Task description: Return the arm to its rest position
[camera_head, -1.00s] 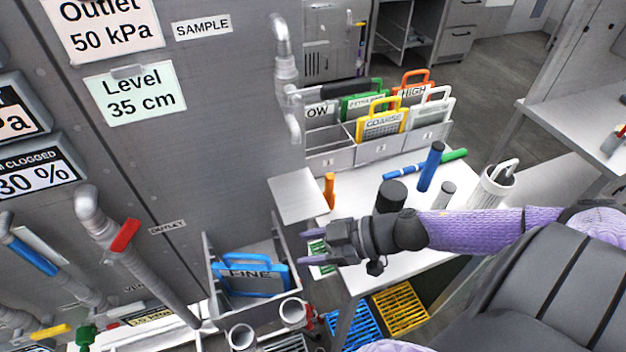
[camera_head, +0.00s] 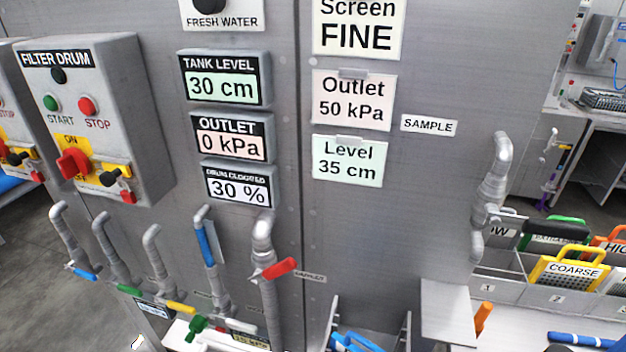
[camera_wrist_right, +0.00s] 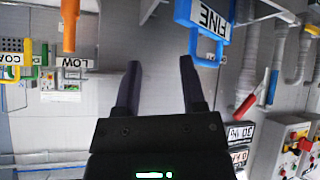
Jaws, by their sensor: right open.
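My right gripper (camera_wrist_right: 160,64) shows in the right wrist view with its two dark fingers apart and nothing between them. Plain grey surface lies behind the fingertips. The blue FINE screen (camera_wrist_right: 205,22) appears turned over at the top, beyond the right finger and apart from it. An orange-handled thing (camera_wrist_right: 70,24) is at upper left, clear of the fingers. In the head view, I cannot make out my right gripper. My left gripper is in neither view.
The head view shows a grey panel with a filter drum box (camera_head: 95,120), several pipes with coloured handles such as the red handle (camera_head: 279,268), and gauge displays. A screen rack (camera_head: 520,290) with the yellow COARSE screen (camera_head: 568,272) stands at right beside a white table (camera_head: 525,332).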

